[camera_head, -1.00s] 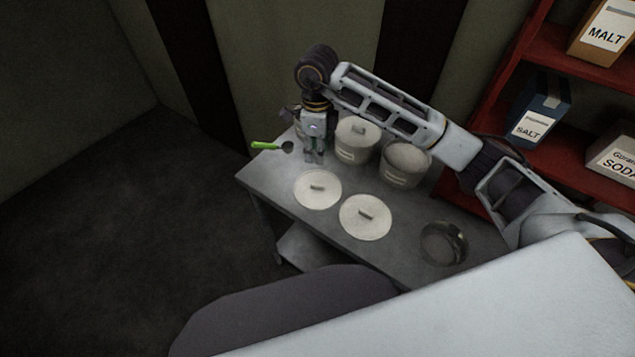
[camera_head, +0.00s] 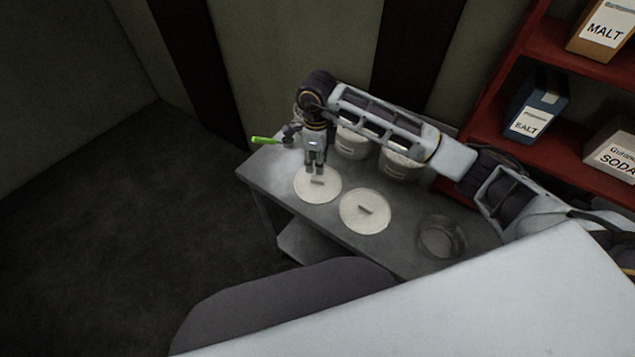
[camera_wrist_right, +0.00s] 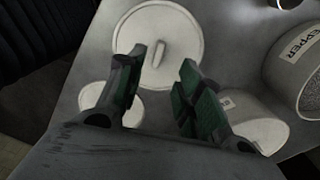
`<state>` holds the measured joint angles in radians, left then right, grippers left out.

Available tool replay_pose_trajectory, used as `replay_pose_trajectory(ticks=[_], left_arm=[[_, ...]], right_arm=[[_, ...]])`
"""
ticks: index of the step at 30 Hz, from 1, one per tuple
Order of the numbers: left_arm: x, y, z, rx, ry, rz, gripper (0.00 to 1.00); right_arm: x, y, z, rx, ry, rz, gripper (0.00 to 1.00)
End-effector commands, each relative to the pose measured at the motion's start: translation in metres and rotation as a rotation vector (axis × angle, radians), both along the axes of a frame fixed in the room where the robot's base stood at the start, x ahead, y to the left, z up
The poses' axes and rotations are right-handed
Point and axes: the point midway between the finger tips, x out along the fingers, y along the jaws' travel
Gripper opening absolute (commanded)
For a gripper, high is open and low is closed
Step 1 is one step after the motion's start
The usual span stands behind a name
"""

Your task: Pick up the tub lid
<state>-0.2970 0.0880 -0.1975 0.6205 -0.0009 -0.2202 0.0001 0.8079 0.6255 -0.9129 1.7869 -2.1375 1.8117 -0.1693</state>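Two round white lids with bar handles lie flat on the grey table. The left lid (camera_head: 316,191) is under my right gripper (camera_head: 315,170); the other lid (camera_head: 365,212) lies to its right and nearer. In the right wrist view, a lid (camera_wrist_right: 180,30) has its handle in line with the gap between the open fingers (camera_wrist_right: 161,60). The fingers look empty; I cannot tell how far above the handle they are. A second white disc (camera_wrist_right: 97,93) is partly hidden behind a finger. My left gripper is not in view.
White tubs (camera_head: 352,148) (camera_head: 398,168) stand behind the lids, partly hidden by my right arm. A green-handled utensil (camera_head: 265,140) is at the table's left edge, and a round pot (camera_head: 440,238) at the right. A container labelled PEPPER (camera_wrist_right: 295,75) stands close to the right gripper.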

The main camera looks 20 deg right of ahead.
Motion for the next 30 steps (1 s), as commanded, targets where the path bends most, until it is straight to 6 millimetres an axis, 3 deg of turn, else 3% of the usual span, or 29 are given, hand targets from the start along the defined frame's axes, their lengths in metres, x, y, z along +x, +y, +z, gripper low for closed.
replay_pose_trajectory(ticks=[6,22,30], left_arm=[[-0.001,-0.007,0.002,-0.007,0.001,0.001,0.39],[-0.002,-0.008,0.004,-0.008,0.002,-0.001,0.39],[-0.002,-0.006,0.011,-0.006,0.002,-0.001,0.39]], right_arm=[[0.0,0.0,-0.019,0.0,0.001,-0.001,0.36],[-0.001,0.0,-0.025,0.0,0.002,0.0,0.36],[-0.002,0.0,-0.046,0.0,0.004,-0.001,0.36]])
